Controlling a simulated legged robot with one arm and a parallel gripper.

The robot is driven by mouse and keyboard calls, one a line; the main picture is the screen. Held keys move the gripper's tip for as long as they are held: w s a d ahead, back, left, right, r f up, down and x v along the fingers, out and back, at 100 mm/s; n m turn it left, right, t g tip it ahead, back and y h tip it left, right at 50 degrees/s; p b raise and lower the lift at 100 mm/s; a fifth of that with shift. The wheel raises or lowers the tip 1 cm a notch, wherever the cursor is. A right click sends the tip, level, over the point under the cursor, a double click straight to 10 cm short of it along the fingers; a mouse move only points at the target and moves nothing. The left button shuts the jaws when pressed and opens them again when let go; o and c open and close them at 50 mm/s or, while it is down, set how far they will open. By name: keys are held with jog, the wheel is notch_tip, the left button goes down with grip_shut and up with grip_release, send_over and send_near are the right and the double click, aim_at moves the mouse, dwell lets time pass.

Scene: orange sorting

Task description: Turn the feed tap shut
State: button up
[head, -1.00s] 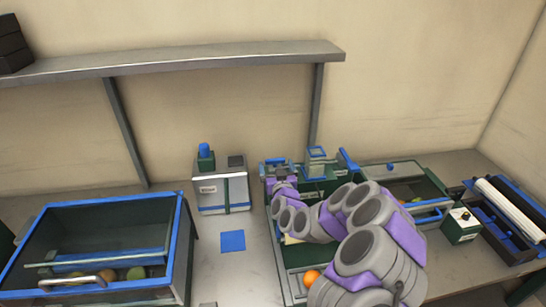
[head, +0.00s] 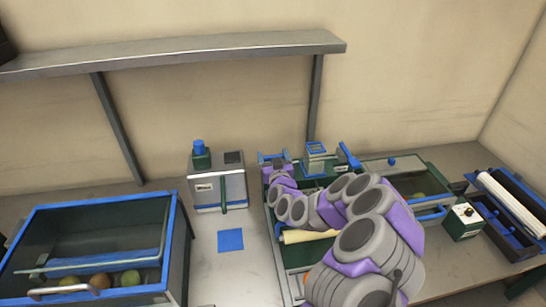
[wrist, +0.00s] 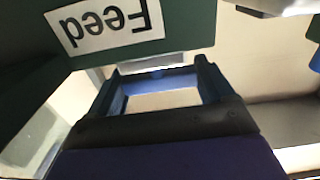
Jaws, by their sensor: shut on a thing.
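The feed tap's blue handle (head: 272,157) is at the left end of the green machine on the bench, partly hidden by my gripper. In the wrist view, a white label reading "Feed" (wrist: 104,24) shows upside down on a dark green body. A blue bar of the tap handle (wrist: 157,74) lies between my fingertips. My gripper (head: 279,170) is shut on the handle; its fingers also frame the bar in the wrist view (wrist: 160,84). How far the tap is turned cannot be told.
A glass-fronted bin with blue edges (head: 180,235) holds several fruits at left. A grey box with a blue knob (head: 218,190) and a blue square (head: 231,240) lie left of my arm. A green bin (head: 405,175) and a small switch box (head: 463,221) stand at right. A shelf (head: 170,53) hangs above.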

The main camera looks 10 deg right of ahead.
jog(key=shift+c, duration=0.7)
jog(key=shift+a+r+m+h+p, duration=0.1)
jog(key=shift+m+h+p, duration=0.2)
jog(key=shift+h+p, duration=0.3)
jog(key=shift+a+r+m+h+p, duration=0.1)
jog(key=shift+m+h+p, duration=0.5)
jog(key=shift+p, duration=0.45)
jog(key=m+g+h+p, duration=0.1)
jog(key=m+h+p, duration=0.1)
jog(key=h, duration=0.1)
jog(key=shift+a+m+h+p, duration=0.1)
jog(key=shift+m+h+p, duration=0.25)
jog(key=shift+h, duration=0.45)
jog(key=m+g+h, duration=0.1)
jog(key=m+h, duration=0.1)
jog(key=m+g+h+b, duration=0.1)
jog(key=m+g+h, duration=0.1)
jog(key=h, duration=0.1)
jog(key=shift+f+g, duration=0.2)
jog(key=shift+g, duration=0.1)
jog(key=shift+d+m+g+h+b, duration=0.2)
jog(key=shift+m+g+h+b, duration=1.05)
jog(key=shift+m+g+h, duration=0.65)
jog(key=shift+g, duration=0.3)
